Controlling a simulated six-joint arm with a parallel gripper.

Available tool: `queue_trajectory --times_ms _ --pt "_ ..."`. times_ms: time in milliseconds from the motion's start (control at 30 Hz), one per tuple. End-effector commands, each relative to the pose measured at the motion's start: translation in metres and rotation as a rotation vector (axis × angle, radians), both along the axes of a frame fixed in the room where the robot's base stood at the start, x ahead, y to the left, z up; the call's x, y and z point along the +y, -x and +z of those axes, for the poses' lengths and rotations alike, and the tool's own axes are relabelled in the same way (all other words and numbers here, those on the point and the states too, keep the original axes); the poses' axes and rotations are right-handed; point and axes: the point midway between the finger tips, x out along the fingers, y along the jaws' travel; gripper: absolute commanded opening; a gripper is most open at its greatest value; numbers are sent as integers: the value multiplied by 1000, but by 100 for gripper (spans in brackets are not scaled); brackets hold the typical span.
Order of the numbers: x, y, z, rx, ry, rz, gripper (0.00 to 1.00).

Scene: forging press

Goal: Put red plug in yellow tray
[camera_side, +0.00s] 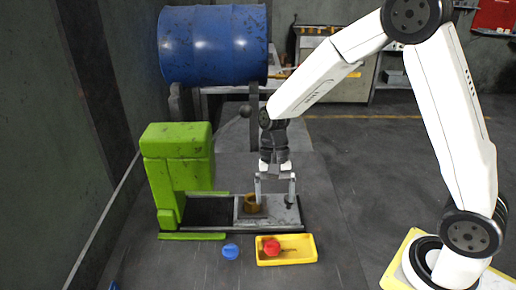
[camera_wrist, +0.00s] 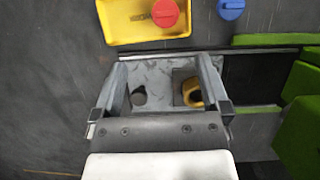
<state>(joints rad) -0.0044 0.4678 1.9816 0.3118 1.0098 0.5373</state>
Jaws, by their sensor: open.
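The red plug (camera_side: 271,246) is inside the yellow tray (camera_side: 309,252), which lies on the floor in front of the press plate. In the wrist view the red plug (camera_wrist: 165,13) shows within the yellow tray (camera_wrist: 121,28) at the top. My gripper (camera_side: 275,195) is open and points down over the grey metal plate, behind the tray and apart from the plug. In the wrist view my gripper (camera_wrist: 164,65) has its two fingers spread with nothing held between them.
A blue plug (camera_side: 231,251) lies on the floor left of the tray. A yellow-brown ring (camera_side: 252,204) and a dark hole (camera_wrist: 138,96) are in the grey plate (camera_side: 274,214). The green press body (camera_side: 177,165) stands left. A blue barrel (camera_side: 212,45) is behind.

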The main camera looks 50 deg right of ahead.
Motion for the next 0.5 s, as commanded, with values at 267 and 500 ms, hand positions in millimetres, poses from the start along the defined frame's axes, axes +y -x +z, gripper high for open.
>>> queue_trajectory --times_ms 267,500 --pt "0 0 0 -1 0 1 96" --pt "-7 9 2 -69 22 65 96"
